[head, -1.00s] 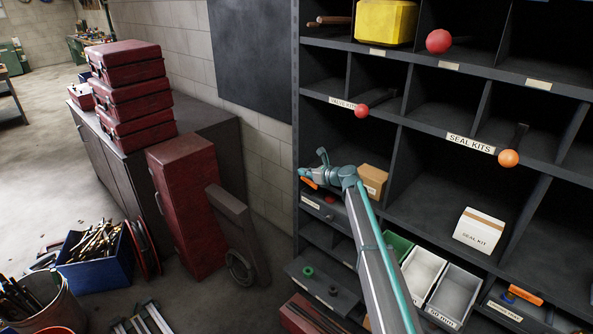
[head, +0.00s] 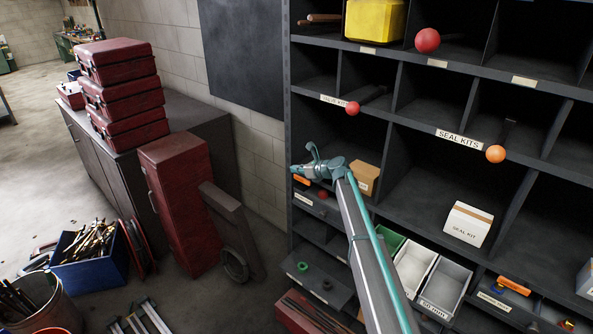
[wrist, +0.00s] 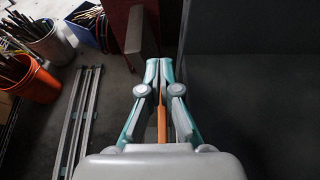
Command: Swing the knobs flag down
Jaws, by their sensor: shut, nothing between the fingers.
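An orange flag (head: 302,180) shows at the left end of a lower shelf, above a labelled bin front (head: 306,198) whose label I cannot read. My gripper (head: 296,170) is shut and looks empty, right by that flag in the head view. In the wrist view my gripper's fingertips (wrist: 159,64) are together, and an orange strip (wrist: 162,124) shows between the finger linkages. I cannot tell whether the fingers touch the flag. A second orange flag (head: 513,286) lies level over a bin at the lower right.
A cardboard box (head: 365,179) stands just right of my gripper. A seal kit box (head: 468,223) sits in the bin further right. An orange ball (head: 495,153) and red balls (head: 352,108) stick out from the shelves.

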